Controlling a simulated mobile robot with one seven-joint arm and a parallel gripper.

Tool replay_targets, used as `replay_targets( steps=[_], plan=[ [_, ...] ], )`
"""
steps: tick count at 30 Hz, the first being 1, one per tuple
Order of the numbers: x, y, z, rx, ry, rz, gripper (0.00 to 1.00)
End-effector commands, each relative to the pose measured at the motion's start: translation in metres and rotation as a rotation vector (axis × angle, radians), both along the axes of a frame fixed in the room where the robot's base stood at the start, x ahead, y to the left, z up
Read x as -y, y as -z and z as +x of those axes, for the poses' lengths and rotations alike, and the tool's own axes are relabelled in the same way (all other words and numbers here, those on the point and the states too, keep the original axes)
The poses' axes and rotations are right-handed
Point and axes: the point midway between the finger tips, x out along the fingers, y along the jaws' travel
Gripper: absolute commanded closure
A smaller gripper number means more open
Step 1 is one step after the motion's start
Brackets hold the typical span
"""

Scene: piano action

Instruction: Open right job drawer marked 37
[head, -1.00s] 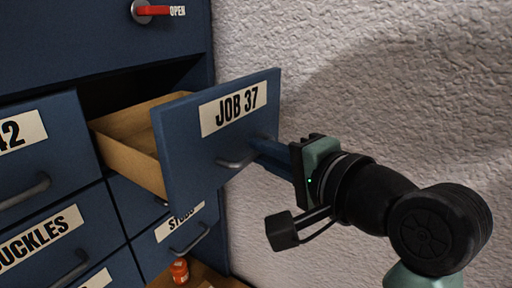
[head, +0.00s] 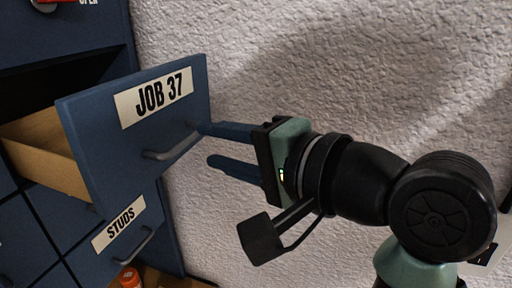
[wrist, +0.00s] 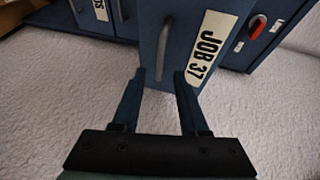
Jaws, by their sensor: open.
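The drawer labelled JOB 37 (head: 100,155) is pulled well out of the blue cabinet, and its tan inner side shows behind the front. Its grey bar handle (head: 172,146) is on the drawer front; the handle also shows in the wrist view (wrist: 164,48). My gripper (head: 208,145) is open and empty, with its two blue fingers pointing at the drawer front from the right. In the wrist view my gripper (wrist: 160,78) has its fingers apart, with the handle beyond the fingertips and not between them.
A STUDS drawer (head: 115,240) sits shut below. An orange-capped item (head: 130,278) stands on a wooden surface at the bottom. A rough white wall (head: 300,60) is on the right. A red lever (wrist: 257,31) shows in the wrist view.

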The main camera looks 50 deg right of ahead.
Motion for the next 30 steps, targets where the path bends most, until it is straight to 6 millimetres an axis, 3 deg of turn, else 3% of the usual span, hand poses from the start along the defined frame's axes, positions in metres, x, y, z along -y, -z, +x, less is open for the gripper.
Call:
replay_targets(
  steps=[6,12,30],
  plan=[
    [-0.001,-0.008,-0.046,0.003,0.004,-0.003,0.56],
    [-0.003,-0.013,-0.069,0.001,0.002,-0.001,0.56],
    [-0.004,-0.014,-0.073,-0.001,-0.001,0.001,0.56]
  ],
)
